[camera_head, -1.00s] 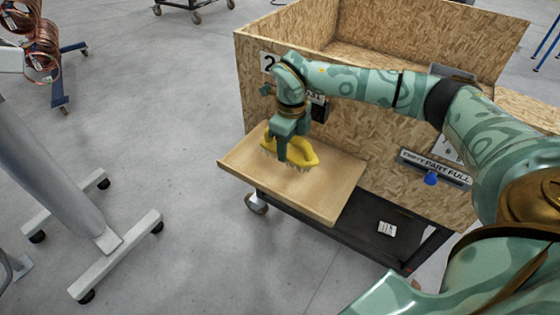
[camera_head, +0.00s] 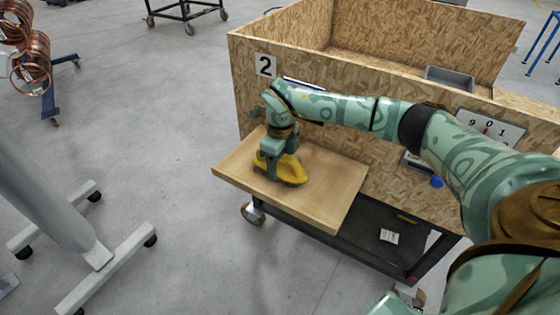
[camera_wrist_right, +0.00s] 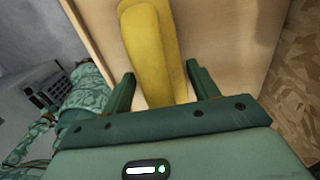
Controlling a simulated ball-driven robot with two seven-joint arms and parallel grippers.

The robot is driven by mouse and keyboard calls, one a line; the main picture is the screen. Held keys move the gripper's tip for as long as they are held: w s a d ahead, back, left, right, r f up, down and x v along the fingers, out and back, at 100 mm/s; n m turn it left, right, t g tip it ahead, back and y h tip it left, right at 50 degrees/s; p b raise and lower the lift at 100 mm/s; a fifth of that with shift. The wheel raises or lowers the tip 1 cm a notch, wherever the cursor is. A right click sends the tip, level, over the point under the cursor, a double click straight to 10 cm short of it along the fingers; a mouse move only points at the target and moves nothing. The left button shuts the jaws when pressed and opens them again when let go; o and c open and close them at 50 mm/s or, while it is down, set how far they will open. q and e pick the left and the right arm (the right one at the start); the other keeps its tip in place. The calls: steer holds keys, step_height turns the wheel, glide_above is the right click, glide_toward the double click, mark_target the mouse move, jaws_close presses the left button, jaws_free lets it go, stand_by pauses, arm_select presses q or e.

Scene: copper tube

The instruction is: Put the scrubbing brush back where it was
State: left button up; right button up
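The yellow scrubbing brush (camera_head: 292,172) is at the left part of the wooden shelf board (camera_head: 335,180) in the head view; its bristles are not visible. My right gripper (camera_head: 272,172) is at the brush from above. In the right wrist view the brush's long yellow part (camera_wrist_right: 158,55) runs between the two fingers of my right gripper (camera_wrist_right: 162,82). The fingers are very close to its sides; whether they press on it is not clear. My left gripper is not in view.
The large chipboard crate (camera_head: 350,65) marked 2 stands behind the board, with a grey bin (camera_head: 450,80) inside. A dark cart shelf (camera_head: 375,225) is below. A grey stand (camera_head: 98,255) on wheels is at left. Open floor lies between.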

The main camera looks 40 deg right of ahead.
steer(key=shift+o, duration=0.8)
